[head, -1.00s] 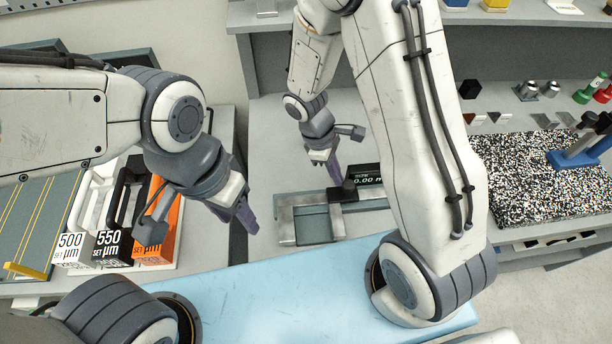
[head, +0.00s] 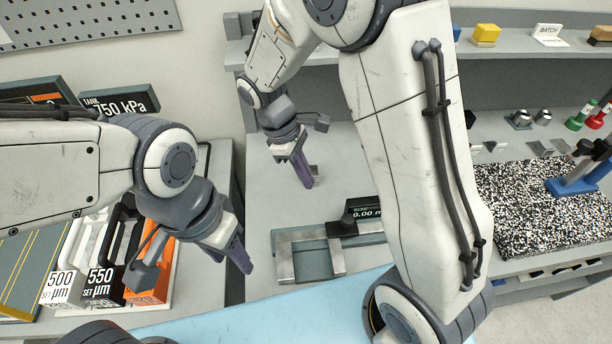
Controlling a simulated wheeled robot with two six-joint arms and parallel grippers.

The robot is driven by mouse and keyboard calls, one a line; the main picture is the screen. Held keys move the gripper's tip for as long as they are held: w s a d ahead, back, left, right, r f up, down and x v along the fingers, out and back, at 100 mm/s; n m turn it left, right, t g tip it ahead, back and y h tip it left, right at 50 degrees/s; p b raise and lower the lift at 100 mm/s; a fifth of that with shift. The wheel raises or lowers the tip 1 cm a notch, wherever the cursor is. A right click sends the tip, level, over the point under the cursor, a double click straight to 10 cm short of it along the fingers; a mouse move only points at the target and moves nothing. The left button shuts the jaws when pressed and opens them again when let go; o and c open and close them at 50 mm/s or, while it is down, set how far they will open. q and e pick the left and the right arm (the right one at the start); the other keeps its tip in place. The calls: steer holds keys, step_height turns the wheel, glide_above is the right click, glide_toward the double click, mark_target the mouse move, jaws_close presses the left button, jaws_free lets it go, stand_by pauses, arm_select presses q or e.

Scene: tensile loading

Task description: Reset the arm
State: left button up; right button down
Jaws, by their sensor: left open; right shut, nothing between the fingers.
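My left gripper (head: 240,262) hangs at the left, beside the orange-handled case, with its purple fingers pointing down and to the right. It is open and holds nothing. My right gripper (head: 305,183) is above the grey bench behind the caliper-like gauge (head: 345,228), its purple fingers shut and empty. The gauge has a black display reading 0.00 and lies on a grey-green plate with metal jaws. My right arm's large white link crosses the middle of the view.
A speckled mat (head: 530,205) with a blue-based stand (head: 578,180) is at the right. Shelves (head: 500,75) run along the back.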

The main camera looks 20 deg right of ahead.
steer(key=shift+a+r, duration=0.1)
steer(key=shift+r, duration=0.1)
stand_by(0.4)
